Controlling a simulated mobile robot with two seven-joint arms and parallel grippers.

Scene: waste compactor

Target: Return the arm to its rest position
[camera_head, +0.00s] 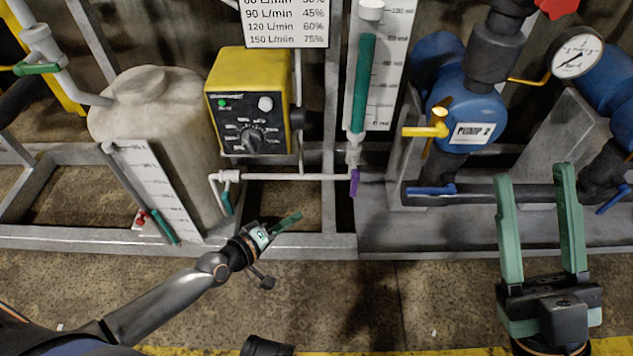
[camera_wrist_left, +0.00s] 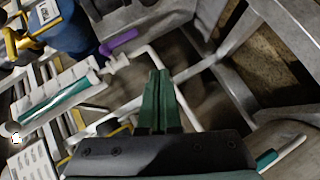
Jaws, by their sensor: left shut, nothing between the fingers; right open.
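My left arm reaches in from the lower left in the head view. Its gripper (camera_head: 289,221) is shut and empty, in front of the frame rail below the yellow control box. In the left wrist view the green fingers (camera_wrist_left: 159,98) are pressed together with nothing between them. My right gripper (camera_head: 537,180) is open and empty at the lower right, fingers pointing up, in front of the Pump 2 pipework. Neither gripper is seen holding anything.
A purple valve handle (camera_head: 355,182) hangs near the left gripper. The floor in front is mostly clear.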

